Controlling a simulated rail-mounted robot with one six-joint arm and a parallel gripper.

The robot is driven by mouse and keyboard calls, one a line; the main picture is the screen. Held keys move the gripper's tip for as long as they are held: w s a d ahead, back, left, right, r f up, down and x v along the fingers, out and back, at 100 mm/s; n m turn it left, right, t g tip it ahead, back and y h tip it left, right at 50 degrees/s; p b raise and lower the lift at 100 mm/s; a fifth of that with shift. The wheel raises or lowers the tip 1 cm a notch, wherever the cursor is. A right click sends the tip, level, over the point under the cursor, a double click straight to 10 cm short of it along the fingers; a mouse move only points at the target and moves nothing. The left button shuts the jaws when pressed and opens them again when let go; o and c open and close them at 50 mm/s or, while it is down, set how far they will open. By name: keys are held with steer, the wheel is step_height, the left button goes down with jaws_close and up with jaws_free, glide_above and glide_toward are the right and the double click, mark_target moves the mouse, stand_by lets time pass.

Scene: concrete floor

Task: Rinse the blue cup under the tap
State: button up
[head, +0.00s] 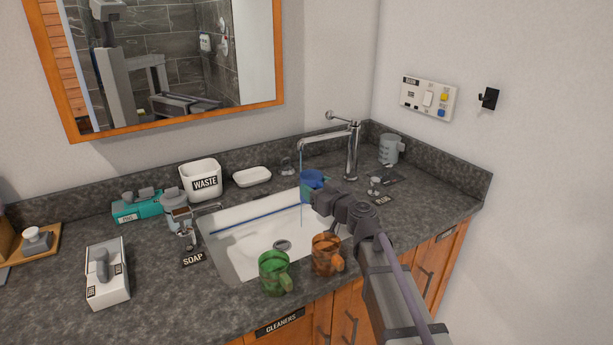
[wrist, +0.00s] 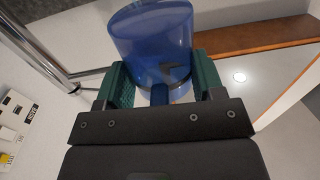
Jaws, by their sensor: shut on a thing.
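The blue cup (head: 313,179) is above the sink's back right part, below the tap's spout. My gripper (head: 310,193) is shut on it. In the wrist view the cup (wrist: 153,38) is between the green finger pads of my gripper (wrist: 162,80), held near its handle. The tap (head: 352,152) stands behind the white sink (head: 228,262), and its metal body (wrist: 38,45) shows at left in the wrist view. A thin blue stream falls from the spout at the cup's left side. I cannot tell whether it enters the cup.
A green mug (head: 274,273) and an orange mug (head: 325,256) stand at the sink's front edge. A soap dispenser (head: 180,218), waste bin (head: 201,180) and white dish (head: 252,177) are left and behind. A grey cup (head: 390,150) stands right of the tap. A mirror (head: 160,60) hangs behind.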

mark_target(320, 185)
steer(key=shift+r, duration=0.1)
stand_by(0.3)
steer(key=s+r+p, duration=0.2)
steer(key=s, duration=0.1)
steer(key=s+r+p, duration=0.1)
steer(key=p, duration=0.1)
steer(key=shift+s+d+r, duration=0.3)
steer(key=shift+d+r, duration=0.05)
steer(key=shift+r, duration=0.05)
steer(key=shift+s, duration=0.2)
